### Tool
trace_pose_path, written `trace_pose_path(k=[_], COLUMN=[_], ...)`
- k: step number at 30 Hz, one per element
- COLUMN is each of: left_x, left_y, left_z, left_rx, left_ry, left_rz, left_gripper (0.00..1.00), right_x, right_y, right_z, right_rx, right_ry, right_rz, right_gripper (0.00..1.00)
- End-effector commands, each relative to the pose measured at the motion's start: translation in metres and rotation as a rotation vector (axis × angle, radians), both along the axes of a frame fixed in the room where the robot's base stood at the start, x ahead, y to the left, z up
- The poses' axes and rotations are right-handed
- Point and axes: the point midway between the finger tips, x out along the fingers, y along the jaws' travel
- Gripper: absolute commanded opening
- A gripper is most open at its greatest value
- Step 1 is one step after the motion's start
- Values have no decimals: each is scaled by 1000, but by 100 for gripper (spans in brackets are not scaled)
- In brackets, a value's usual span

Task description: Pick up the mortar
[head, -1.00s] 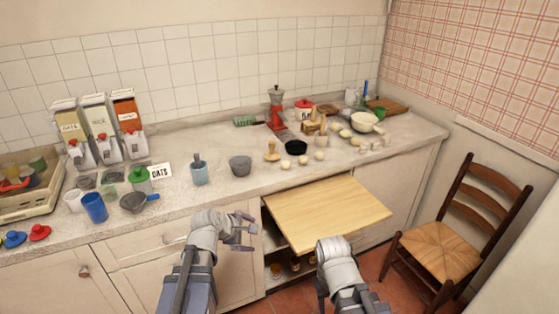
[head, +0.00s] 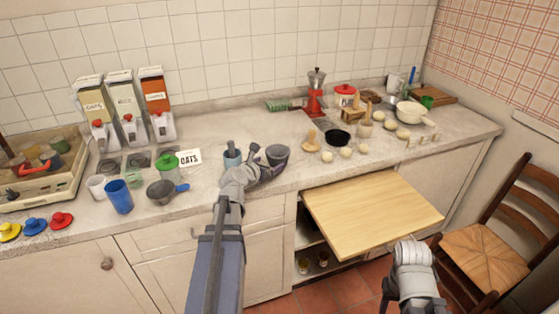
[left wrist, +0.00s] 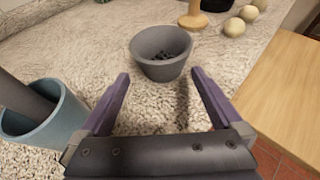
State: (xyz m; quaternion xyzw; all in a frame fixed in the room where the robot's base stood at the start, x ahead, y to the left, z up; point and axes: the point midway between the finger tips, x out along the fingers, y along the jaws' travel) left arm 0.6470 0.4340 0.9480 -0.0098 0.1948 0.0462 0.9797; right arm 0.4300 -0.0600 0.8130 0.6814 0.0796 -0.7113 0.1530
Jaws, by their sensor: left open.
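The mortar (head: 278,153) is a dark grey bowl standing upright on the stone counter. In the left wrist view the mortar (left wrist: 161,66) has dark bits inside and stands just beyond my fingertips, roughly centred between them. My left gripper (head: 265,162) is over the counter beside the mortar, open and empty; its two purple fingers (left wrist: 160,78) show apart in the wrist view. A blue-grey cup (head: 232,158) holding a grey stick-like tool stands to the left, partly hidden by my gripper. My right gripper (head: 402,275) is low in front of the pull-out board; its jaws cannot be made out.
A wooden stamp-like tool (head: 310,138), a black bowl (head: 338,138) and several pale balls stand to the right. A pull-out wooden board (head: 375,210) juts out below the counter. A small pan (head: 162,192) and blue cup (head: 119,197) are at left. A chair (head: 490,240) stands at right.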

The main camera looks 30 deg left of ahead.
Motion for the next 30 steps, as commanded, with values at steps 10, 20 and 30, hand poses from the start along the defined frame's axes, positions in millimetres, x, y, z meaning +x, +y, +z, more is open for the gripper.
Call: trace_pose_path(k=[10,20,30], left_x=[18,50,49], left_y=[0,1,0], left_z=[-13,-26,-25], left_rx=[1,1,1], left_ry=[0,0,0], left_rz=[-1,0,0], left_gripper=[100,100,80], right_x=[0,0,0], right_y=[0,0,0], right_z=[-13,-26,-25], right_rx=[0,0,0], right_ry=[0,0,0], right_rz=[0,0,0], right_gripper=[50,50,50])
